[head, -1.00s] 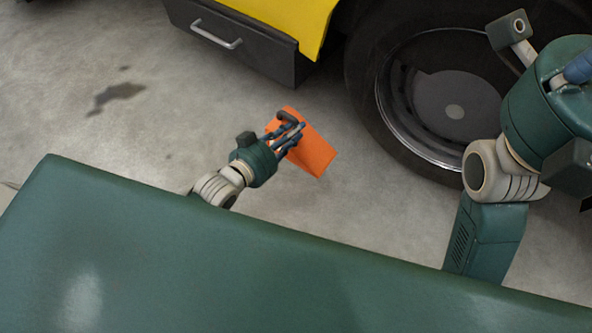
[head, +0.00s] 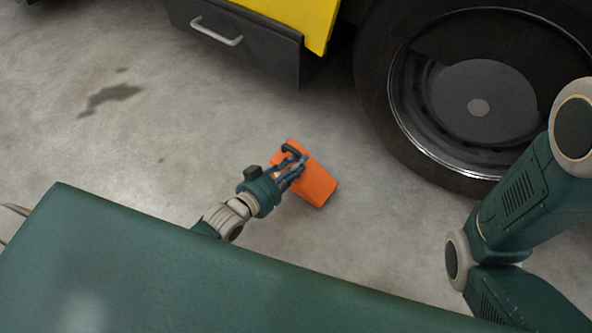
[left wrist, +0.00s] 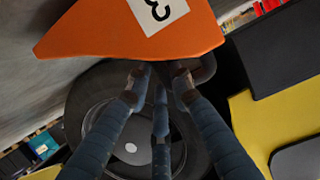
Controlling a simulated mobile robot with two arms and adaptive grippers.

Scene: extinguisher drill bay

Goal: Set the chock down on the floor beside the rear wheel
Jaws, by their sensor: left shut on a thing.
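The orange chock (head: 318,186) is in my left gripper (head: 293,166), at the middle of the head view. The gripper is shut on its dark handle. In the left wrist view the chock (left wrist: 95,32) fills the top, with a white label bearing a black 3, and the fingers (left wrist: 160,78) reach to its handle (left wrist: 207,69). The big dark wheel (head: 478,107) is to the right of the chock, with bare floor between them. I cannot tell whether the chock touches the floor. My right gripper is out of view.
A yellow vehicle body (head: 296,15) with a dark box with a handle (head: 230,42) below it stands at the top. The grey concrete floor (head: 180,140) is clear around the chock, apart from a dark stain (head: 110,96) at left.

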